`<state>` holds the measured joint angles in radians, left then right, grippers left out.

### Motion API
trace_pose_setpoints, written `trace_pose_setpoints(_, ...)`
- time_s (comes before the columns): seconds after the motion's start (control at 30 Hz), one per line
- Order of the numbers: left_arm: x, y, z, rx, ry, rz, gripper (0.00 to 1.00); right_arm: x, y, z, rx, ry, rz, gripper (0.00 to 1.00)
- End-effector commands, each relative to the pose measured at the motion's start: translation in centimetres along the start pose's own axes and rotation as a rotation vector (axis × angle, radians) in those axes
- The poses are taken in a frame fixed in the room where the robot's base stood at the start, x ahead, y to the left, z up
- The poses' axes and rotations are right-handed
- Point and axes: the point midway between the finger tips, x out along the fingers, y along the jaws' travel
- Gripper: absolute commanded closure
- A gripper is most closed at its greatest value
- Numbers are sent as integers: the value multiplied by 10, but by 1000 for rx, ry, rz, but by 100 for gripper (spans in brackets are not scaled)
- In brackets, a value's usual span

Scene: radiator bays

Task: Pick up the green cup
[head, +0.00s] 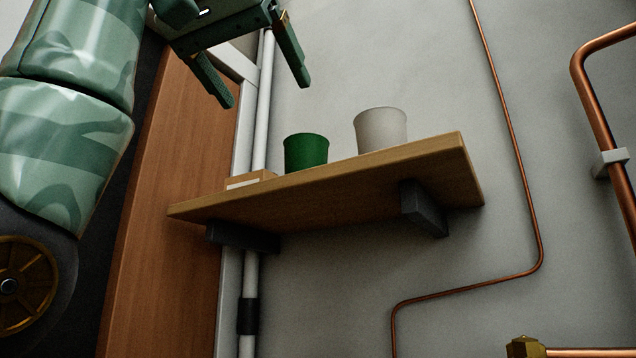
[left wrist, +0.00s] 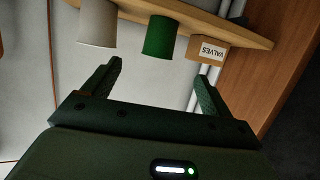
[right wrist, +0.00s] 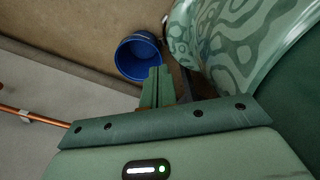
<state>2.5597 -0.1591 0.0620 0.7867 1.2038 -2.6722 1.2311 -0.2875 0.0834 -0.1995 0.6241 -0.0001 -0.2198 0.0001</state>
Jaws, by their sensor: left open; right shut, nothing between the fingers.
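The green cup (head: 306,151) stands upright on a wooden wall shelf (head: 330,192) in the head view. My left gripper (head: 268,92) is open and empty, above the shelf and up to the left of the cup. In the left wrist view the picture is turned over; the green cup (left wrist: 161,37) shows beyond and between the open fingers (left wrist: 160,80), apart from them. My right gripper (right wrist: 158,72) is shut and empty in the right wrist view, away from the shelf. It is not in the head view.
A white cup (head: 380,130) stands right of the green cup. A small box labelled VALVES (left wrist: 207,50) is on its other side. A white pipe (head: 263,110) runs behind the shelf's left part. Copper pipes (head: 510,120) are at right. A blue bucket (right wrist: 138,57) is near my right gripper.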

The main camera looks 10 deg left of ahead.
Motion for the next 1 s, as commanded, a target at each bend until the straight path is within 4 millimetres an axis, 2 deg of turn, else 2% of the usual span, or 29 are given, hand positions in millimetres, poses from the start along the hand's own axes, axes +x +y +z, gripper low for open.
trace_pose_setpoints(0.13,19,1,-3,1,0,0,15,-11,1,-3,0,4,2,100)
trace_pose_setpoints(0.4,83,1,-4,1,0,0,15,-42,-3,10,0,-12,-3,100)
trace_pose_setpoints(0.5,98,0,-4,1,1,-1,15,-47,-3,6,1,-6,-3,100)
trace_pose_setpoints(0.67,111,0,-2,0,0,0,15,-51,-3,-3,2,7,-2,100)
trace_pose_setpoints(0.83,137,-1,-4,1,-1,-2,15,-69,-2,-8,2,15,-1,100)
trace_pose_setpoints(1.0,157,0,-2,1,1,-1,15,-76,-2,-10,2,16,-1,100)
